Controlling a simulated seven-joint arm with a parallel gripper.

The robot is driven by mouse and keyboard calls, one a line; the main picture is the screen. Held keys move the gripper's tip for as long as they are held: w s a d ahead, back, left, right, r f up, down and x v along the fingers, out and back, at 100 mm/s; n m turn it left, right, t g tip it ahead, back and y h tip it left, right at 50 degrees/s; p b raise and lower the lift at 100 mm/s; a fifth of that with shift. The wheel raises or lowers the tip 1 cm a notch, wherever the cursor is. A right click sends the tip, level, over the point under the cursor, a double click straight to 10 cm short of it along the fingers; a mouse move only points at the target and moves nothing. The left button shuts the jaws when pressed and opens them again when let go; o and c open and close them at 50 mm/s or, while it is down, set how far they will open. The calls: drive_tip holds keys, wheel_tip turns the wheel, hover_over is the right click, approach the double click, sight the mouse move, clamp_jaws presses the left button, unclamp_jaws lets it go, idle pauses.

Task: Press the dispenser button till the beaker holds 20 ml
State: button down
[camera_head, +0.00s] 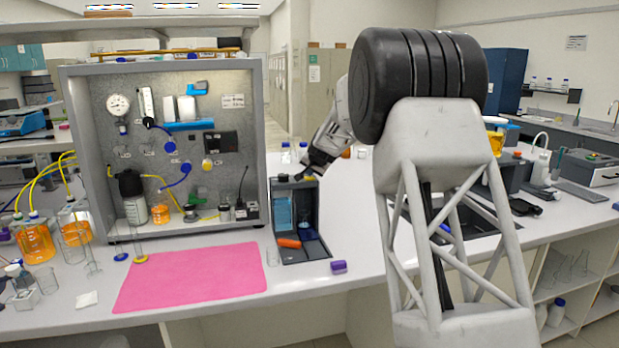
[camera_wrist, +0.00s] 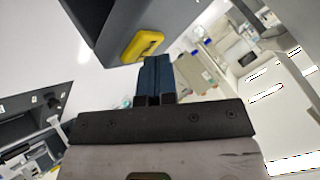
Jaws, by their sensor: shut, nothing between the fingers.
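The dispenser (camera_head: 318,215) is a dark box with a blue window, standing on the bench right of the grey rig. My gripper (camera_head: 308,173) is at its top edge. In the wrist view, the yellow button (camera_wrist: 143,46) sits on the edge of the dispenser's dark grey body (camera_wrist: 120,18). My gripper's dark blue fingers (camera_wrist: 155,62) are shut and empty, with their tips close beside the button. I cannot tell whether they touch it. A small bluish vessel, perhaps the beaker (camera_head: 305,224), stands in the dispenser's bay. Its liquid level is too small to read.
An orange object (camera_head: 289,243) lies at the front of the dispenser's bay. A clear vessel (camera_head: 272,256) stands left of it and a purple block (camera_head: 339,267) lies in front. A pink mat (camera_head: 195,275) covers the bench before the rig (camera_head: 263,150).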

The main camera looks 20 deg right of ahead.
sight(311, 178)
idle(0.4)
drive_tip(key=shift+r, duration=0.9)
drive_tip(key=shift+r, duration=0.25)
drive_tip(key=shift+r, duration=2.3)
drive_tip(key=shift+s, duration=0.1)
